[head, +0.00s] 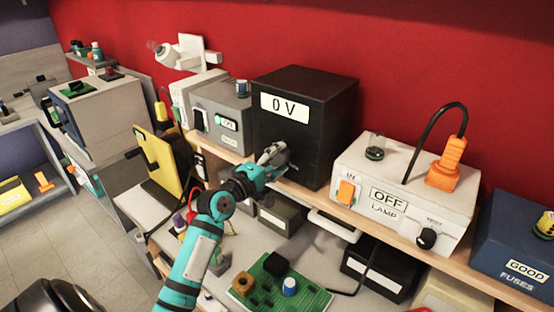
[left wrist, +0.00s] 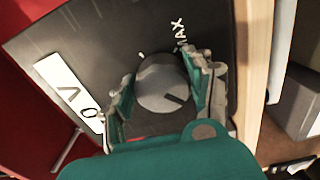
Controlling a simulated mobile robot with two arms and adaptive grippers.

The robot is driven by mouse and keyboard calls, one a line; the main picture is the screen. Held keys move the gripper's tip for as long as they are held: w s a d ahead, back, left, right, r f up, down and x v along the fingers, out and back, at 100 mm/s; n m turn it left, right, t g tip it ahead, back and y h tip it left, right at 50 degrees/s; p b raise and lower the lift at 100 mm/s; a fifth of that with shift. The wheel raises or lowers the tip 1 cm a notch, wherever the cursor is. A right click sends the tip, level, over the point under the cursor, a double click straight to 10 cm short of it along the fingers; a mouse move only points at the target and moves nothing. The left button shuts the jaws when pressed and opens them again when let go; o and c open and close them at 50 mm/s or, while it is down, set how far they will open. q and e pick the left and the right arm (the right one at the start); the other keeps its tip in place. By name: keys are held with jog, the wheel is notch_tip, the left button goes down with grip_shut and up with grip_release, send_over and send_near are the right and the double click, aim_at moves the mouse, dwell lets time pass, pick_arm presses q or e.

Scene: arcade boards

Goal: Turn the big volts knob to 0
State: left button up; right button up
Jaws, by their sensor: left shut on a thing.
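The black box (head: 331,107) on the shelf has a white label (head: 285,106) that reads "0 V". In the left wrist view its big grey volts knob (left wrist: 160,82) sits between the fingers of my left gripper (left wrist: 160,92), with a dark pointer line on its face. A "MAX" mark (left wrist: 178,35) is printed beside the knob. In the head view my left gripper (head: 272,163) is at the front of the black box, shut on the knob, which it mostly hides.
The white lamp box (head: 400,190) marked "OFF" stands right of the black box, with an orange plug and cable. A blue fuses box (head: 520,235) stands at far right. A grey box (head: 222,115) is to the left. A green circuit board (head: 285,290) lies on the bench below.

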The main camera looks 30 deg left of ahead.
pick_arm(q)
jog(key=shift+f+n, duration=0.1)
jog(key=shift+n, duration=0.4)
jog(key=o, duration=1.2)
jog(key=s, duration=0.8)
jog(key=s+a, duration=0.1)
jog(key=s, duration=0.3)
jog(key=shift+d, duration=0.1)
